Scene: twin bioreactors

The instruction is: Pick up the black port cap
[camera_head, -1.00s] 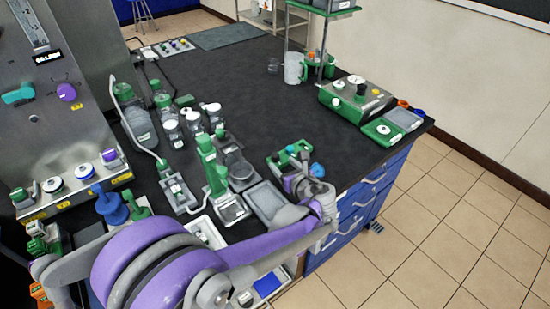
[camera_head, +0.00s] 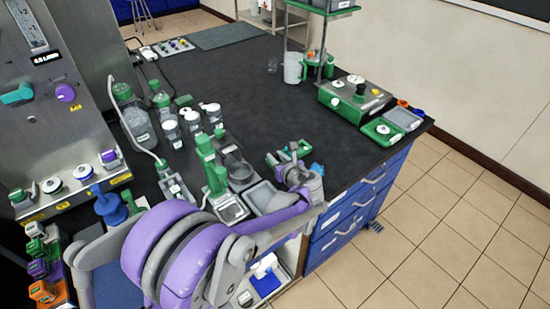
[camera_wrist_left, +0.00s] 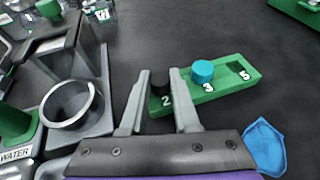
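The black port cap (camera_wrist_left: 160,83) stands at the slot marked 2 of a green holder (camera_wrist_left: 222,86) in the left wrist view. My left gripper (camera_wrist_left: 160,75) is open, with one finger on each side of the cap in that view. I cannot tell whether the fingers touch it. A turquoise cap (camera_wrist_left: 202,71) stands at slot 3; slot 5 looks empty. In the head view, my left gripper (camera_head: 298,164) is over the green holder (camera_head: 278,158) near the bench's right edge, and the black cap is hidden. My right gripper is not in view.
A grey ring-shaped holder (camera_wrist_left: 72,104) is left of the gripper in the wrist view. A blue object (camera_wrist_left: 264,148) lies close on the right. Bottles (camera_head: 137,122) stand at the left, a green-and-steel device (camera_head: 355,95) at the right. The bench's middle (camera_head: 240,85) is clear.

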